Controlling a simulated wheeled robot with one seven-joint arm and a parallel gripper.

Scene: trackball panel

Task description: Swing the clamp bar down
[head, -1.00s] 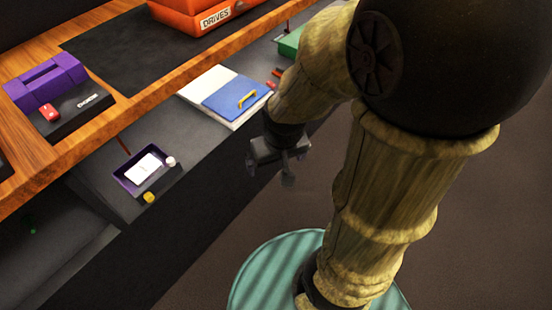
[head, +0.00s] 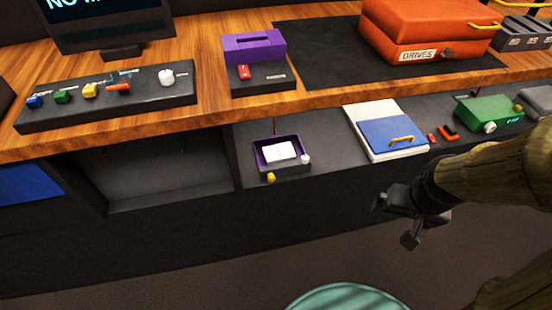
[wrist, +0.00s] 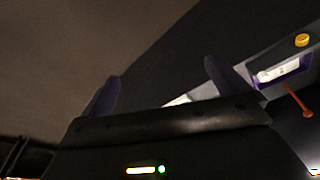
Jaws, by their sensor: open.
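A small purple-rimmed tray unit (head: 256,152) sits on the lower shelf, with a white card (head: 281,152) inside. A thin red bar (head: 274,126) stands upright at its back edge; it looks like the clamp bar. A white knob (head: 305,159) and a yellow knob (head: 271,178) are at its front. In the wrist view the tray (wrist: 298,77), the red bar (wrist: 297,101) and the yellow knob (wrist: 302,40) show at the right. My gripper (head: 394,221) is open and empty, in front of the shelf, right of the tray and apart from it. Its fingers (wrist: 162,72) show spread.
A blue and white panel with a yellow handle (head: 403,141) and a green box (head: 487,112) lie right of the tray. The wooden worktop (head: 210,112) overhangs behind. On it are a purple-topped unit (head: 254,46), an orange case (head: 425,25) and a button panel (head: 130,100).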

